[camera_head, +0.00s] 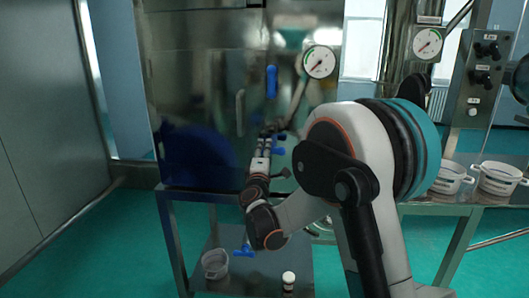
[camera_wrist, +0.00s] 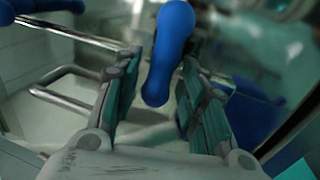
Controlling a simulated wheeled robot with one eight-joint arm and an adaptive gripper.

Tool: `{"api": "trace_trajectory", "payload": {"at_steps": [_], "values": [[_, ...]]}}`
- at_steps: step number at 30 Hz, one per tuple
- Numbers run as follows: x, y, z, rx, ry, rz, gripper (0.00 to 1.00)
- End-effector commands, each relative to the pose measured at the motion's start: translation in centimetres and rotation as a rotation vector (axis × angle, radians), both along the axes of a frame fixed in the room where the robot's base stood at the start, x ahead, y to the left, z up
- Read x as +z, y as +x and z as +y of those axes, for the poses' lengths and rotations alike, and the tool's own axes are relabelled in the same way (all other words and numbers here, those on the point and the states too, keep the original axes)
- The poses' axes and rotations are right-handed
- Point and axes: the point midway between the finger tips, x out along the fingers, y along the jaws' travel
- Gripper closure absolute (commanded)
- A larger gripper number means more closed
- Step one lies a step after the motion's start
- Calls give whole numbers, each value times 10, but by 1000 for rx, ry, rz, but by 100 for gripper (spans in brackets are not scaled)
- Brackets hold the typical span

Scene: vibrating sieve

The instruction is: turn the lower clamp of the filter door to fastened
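The filter door (camera_head: 205,75) is a shiny steel panel on the left side of the steel cabinet in the head view. The upper blue clamp (camera_head: 271,82) stands upright at the door's right edge. The lower blue clamp (camera_head: 279,140) shows only in part beside my gripper (camera_head: 269,135). In the wrist view, a blue clamp handle (camera_wrist: 170,50) reaches down between the two fingers of my gripper (camera_wrist: 157,98). The fingers are apart, one on each side of the handle, with a visible gap on the left. Firm contact cannot be made out.
A metal door pull (camera_head: 240,113) sits left of the clamps. A pressure gauge (camera_head: 319,62) is at the upper right. A small blue valve handle (camera_head: 243,251) is below my arm. White pots (camera_head: 452,179) stand on the right table, and a bucket (camera_head: 215,264) on the lower shelf.

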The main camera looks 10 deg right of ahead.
Motion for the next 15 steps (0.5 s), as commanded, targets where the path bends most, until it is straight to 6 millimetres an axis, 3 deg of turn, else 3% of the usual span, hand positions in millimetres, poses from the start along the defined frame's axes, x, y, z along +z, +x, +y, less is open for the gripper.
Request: {"api": "trace_trajectory", "payload": {"at_steps": [15], "values": [[-18, -88, 29, 2, 1, 1, 62]]}}
